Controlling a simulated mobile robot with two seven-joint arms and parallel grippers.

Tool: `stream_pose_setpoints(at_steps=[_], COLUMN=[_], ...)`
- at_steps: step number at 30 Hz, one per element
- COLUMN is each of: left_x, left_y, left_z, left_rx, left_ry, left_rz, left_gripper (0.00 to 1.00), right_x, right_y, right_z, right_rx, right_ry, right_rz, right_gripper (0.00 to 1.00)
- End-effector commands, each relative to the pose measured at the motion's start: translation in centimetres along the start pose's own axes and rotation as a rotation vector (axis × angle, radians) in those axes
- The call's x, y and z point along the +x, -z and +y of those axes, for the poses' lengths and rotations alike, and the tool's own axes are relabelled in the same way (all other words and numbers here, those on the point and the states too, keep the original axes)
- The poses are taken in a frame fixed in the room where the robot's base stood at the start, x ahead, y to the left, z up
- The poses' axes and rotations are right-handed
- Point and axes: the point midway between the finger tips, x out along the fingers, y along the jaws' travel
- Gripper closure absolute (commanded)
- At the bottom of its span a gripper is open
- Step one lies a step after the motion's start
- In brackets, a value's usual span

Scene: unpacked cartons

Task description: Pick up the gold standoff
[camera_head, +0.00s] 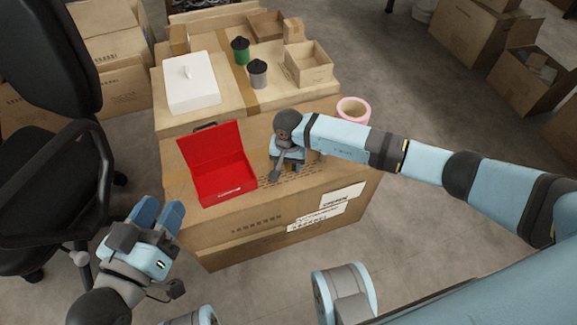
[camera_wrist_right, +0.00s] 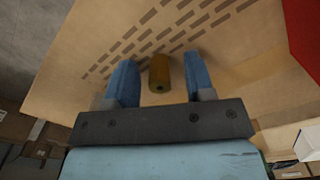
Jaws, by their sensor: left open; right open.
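The gold standoff (camera_wrist_right: 160,73) shows in the right wrist view as a small brass-coloured cylinder on the carton top. It lies between the two blue fingers of my right gripper (camera_wrist_right: 162,84), which is open, with a gap on each side of the standoff. In the head view my right gripper (camera_head: 287,168) is over the carton, right of the red box, and the standoff cannot be made out there. My left gripper (camera_head: 158,216) is open and empty, off the carton's front left corner.
An open red box (camera_head: 228,186) stands on the large carton (camera_head: 262,222). Behind it are a white box (camera_head: 191,84), a green canister (camera_head: 240,52), a grey canister (camera_head: 258,75) and an open small carton (camera_head: 309,66).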

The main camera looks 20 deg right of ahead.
Motion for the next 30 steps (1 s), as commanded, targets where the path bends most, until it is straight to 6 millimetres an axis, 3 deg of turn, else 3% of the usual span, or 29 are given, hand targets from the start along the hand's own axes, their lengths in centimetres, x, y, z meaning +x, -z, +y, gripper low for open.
stream_pose_setpoints(at_steps=[4,11,23,30], left_x=[0.0,0.0,0.0,-0.2], left_y=[0.1,0.1,0.3,2.4], left_z=[0.0,0.0,0.1,0.4], left_rx=[0.0,0.0,0.0,-0.002], left_ry=[0.0,0.0,0.0,0.007], left_rz=[0.0,0.001,0.003,0.066], left_gripper=[0.57,0.57,0.57,0.57], right_x=[-0.1,-0.1,-0.7,-4.1], right_y=[0.0,0.0,0.1,0.1], right_z=[0.0,0.0,0.0,0.0], right_rx=[0.0,0.0,0.001,-0.001], right_ry=[0.0,0.001,0.001,0.001], right_rz=[0.001,0.001,0.001,0.003], right_gripper=[0.51,1.0,1.0,1.0])
